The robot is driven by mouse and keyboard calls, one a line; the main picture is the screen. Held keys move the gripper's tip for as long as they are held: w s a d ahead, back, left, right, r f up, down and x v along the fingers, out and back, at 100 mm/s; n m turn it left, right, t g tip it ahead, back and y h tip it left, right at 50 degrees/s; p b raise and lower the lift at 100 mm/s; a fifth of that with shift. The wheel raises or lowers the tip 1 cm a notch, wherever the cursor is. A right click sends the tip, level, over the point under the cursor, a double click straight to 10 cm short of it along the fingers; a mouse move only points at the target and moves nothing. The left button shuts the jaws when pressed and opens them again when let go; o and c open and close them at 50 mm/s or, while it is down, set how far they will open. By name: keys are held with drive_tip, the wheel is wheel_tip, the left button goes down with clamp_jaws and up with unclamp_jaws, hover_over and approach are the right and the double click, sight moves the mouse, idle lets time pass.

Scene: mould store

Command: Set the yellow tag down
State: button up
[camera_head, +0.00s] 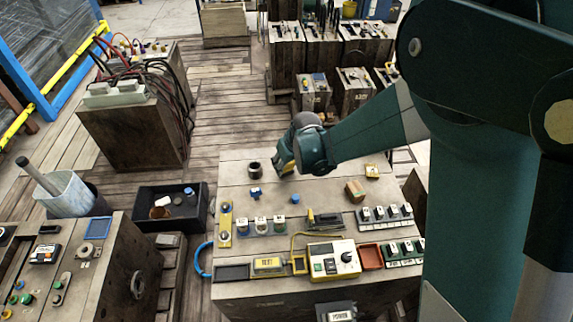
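My gripper (283,167) reaches down over the far part of the wooden workbench (236,180). It is small and partly hidden by my own wrist. A yellow patch shows at its end; I cannot tell whether this is the yellow tag or part of the gripper. Whether the fingers are open or shut does not show. A small yellow piece (372,170) lies at the bench's far right, apart from the gripper. A yellow labelled block (268,263) sits near the front edge.
A dark cylinder (255,169) and blue pieces (256,193) stand near the gripper. A brown block (355,191) is to the right. A control box (333,260) and switch rows (385,216) fill the front. A black bin (170,206) stands left of the bench.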

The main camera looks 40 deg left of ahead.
drive_tip(key=shift+f, duration=0.1)
drive_tip(key=o, duration=0.9)
drive_tip(key=shift+c, duration=0.2)
drive_tip(key=p+v, duration=0.2)
drive_tip(key=v, duration=1)
idle(0.4)
drive_tip(key=shift+d, duration=0.15)
